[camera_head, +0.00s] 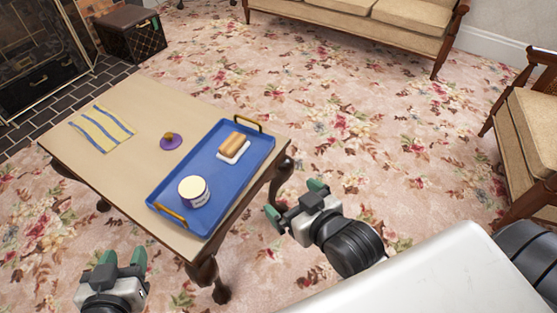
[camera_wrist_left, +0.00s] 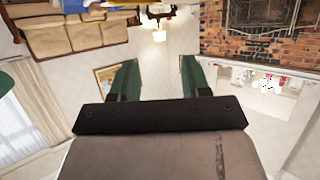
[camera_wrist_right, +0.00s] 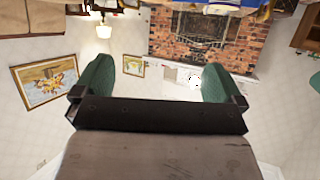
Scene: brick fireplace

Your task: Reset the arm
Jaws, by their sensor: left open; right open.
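My left gripper (camera_head: 122,262) is open and empty in front of the table, at the lower left of the head view. Its two green fingers (camera_wrist_left: 155,82) stand apart in the left wrist view with nothing between them. My right gripper (camera_head: 295,199) is open and empty just right of the table's right corner, over the carpet. Its green fingers (camera_wrist_right: 158,82) are wide apart in the right wrist view, with only the far room between them. Neither gripper touches anything that I can see.
A wooden table (camera_head: 120,170) holds a blue tray (camera_head: 213,172) with a white-topped tub (camera_head: 194,190) and tan rolls on a white dish (camera_head: 234,147). A sofa (camera_head: 360,20) and armchair (camera_head: 530,130) stand beyond open carpet.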

